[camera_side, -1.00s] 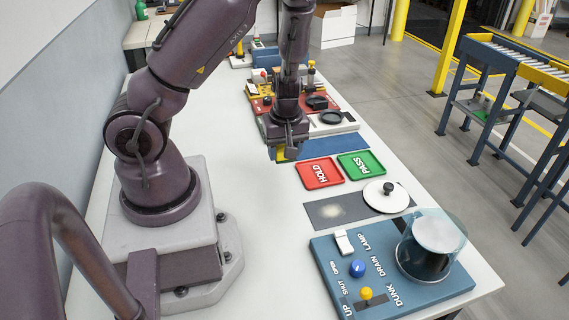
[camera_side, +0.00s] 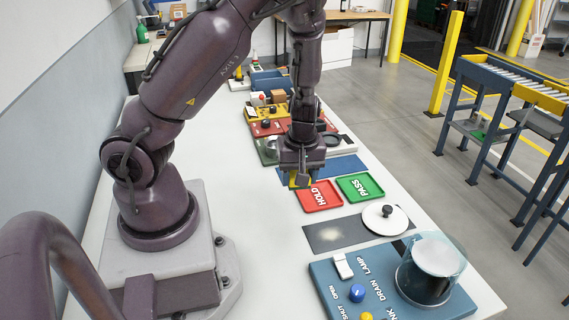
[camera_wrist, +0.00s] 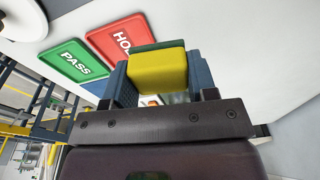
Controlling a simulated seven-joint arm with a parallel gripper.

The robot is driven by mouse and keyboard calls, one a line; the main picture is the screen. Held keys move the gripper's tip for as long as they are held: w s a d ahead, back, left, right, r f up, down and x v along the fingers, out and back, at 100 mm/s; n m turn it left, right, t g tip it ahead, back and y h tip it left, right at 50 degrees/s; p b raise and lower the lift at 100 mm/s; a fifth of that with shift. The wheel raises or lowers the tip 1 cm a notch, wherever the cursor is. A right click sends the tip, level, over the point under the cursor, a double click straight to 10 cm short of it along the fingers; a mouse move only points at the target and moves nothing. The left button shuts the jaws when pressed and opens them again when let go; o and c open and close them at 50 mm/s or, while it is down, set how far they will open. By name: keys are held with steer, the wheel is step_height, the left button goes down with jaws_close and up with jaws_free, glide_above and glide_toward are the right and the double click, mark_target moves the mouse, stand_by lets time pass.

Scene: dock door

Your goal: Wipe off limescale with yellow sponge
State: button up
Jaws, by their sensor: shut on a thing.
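My gripper (camera_side: 300,182) is shut on the yellow sponge (camera_wrist: 158,72), which shows clearly between the two fingers in the wrist view. A dark green layer runs along one side of the sponge. In the side view the gripper and sponge are above the table, near the left edge of the red HOLD tray (camera_side: 319,196). A pale limescale patch (camera_side: 327,233) lies on a dark grey plate (camera_side: 352,233), nearer the camera than the HOLD tray. The gripper is apart from that plate.
The green PASS tray (camera_side: 360,187) lies right of the HOLD tray. A white disc with a black knob (camera_side: 386,218) sits at the plate's right end. A blue panel (camera_side: 335,285) with switches and a glass vessel (camera_side: 430,270) stands in front. The white table (camera_side: 262,265) is clear at left.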

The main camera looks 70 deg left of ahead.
mark_target(315, 237)
steer(key=w+d+f+n+g, duration=0.1)
steer(key=w+d+n, duration=0.1)
steer(key=d+n, duration=0.7)
steer(key=shift+n, duration=0.7)
steer(key=shift+s+a+f, duration=0.1)
steer(key=shift+a+f, duration=0.1)
steer(key=shift+f, duration=1.6)
steer(key=shift+s+a+f, duration=0.1)
steer(key=shift+a+f, duration=0.05)
steer(key=shift+f, duration=1.65)
steer(key=shift+w+f, duration=0.2)
steer(key=shift+f, duration=0.5)
steer(key=shift+c, duration=0.2)
steer(key=shift+w+r, duration=0.4)
steer(key=shift+r, duration=0.1)
steer(key=shift+c, duration=0.4)
steer(key=shift+w+f, duration=0.2)
steer(key=shift+w, duration=1.15)
steer(key=shift+w+f, duration=0.2)
steer(key=shift+w, duration=1.1)
steer(key=shift+s+r, duration=0.1)
steer(key=shift+s, duration=3.15)
step_height(315, 237, up, 8)
steer(key=shift+r, duration=0.1)
